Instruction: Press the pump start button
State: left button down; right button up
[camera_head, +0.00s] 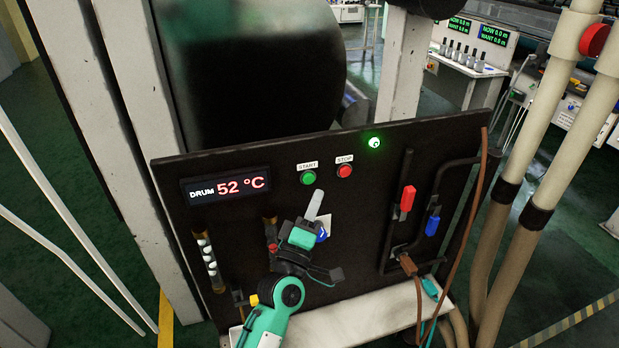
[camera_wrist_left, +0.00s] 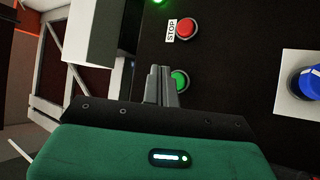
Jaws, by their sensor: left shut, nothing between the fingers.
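The green button under the START label (camera_head: 308,178) is on the dark upright panel, left of the red STOP button (camera_head: 344,170). My left gripper (camera_head: 316,194) is shut and empty. Its fingertips appear just below and slightly right of the green button in the head view, with a small gap in the picture. In the left wrist view the shut fingers (camera_wrist_left: 160,72) partly cover the green button (camera_wrist_left: 180,78), and the red STOP button (camera_wrist_left: 186,28) is clear of them. Contact with the green button cannot be told. My right gripper is not in view.
The panel carries a display reading DRUM 52 °C (camera_head: 228,187), a lit green lamp (camera_head: 374,143), a red-handled lever (camera_head: 407,198) and a blue-handled lever (camera_head: 433,221). A blue knob (camera_wrist_left: 307,82) is partly hidden behind my gripper in the head view. A pale ledge (camera_head: 360,318) runs below.

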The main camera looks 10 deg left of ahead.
pick_arm(q)
jog(key=shift+s+d, duration=0.55)
jog(key=shift+s, duration=0.3)
